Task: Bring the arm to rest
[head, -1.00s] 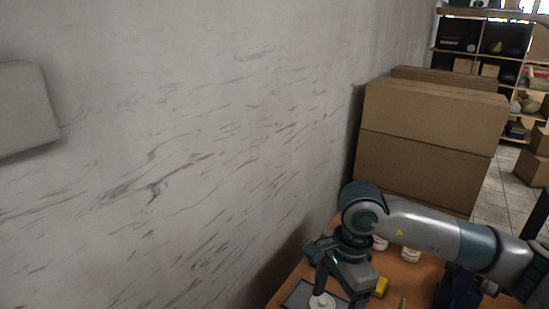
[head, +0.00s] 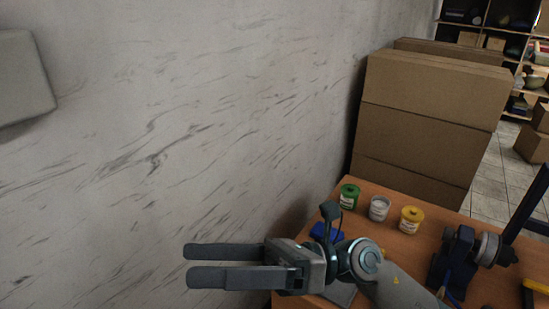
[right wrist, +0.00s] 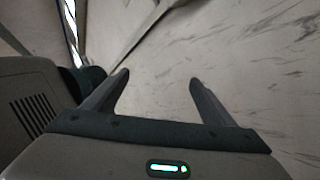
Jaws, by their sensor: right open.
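My right gripper (head: 188,264) is raised in front of the marbled wall in the head view, left of the table's near edge. Its two fingers point left, spread apart with nothing between them. In the right wrist view, the same open fingers (right wrist: 160,84) show with only wall between them. The right arm comes in from the lower right, over the wooden table (head: 440,250). My left gripper is not in view.
On the table stand a green jar (head: 349,196), a whitish jar (head: 379,208) and a yellow jar (head: 411,220). A dark device (head: 457,257) stands at the right. Large cardboard boxes (head: 425,145) stand behind. The marbled wall (head: 180,130) fills the left.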

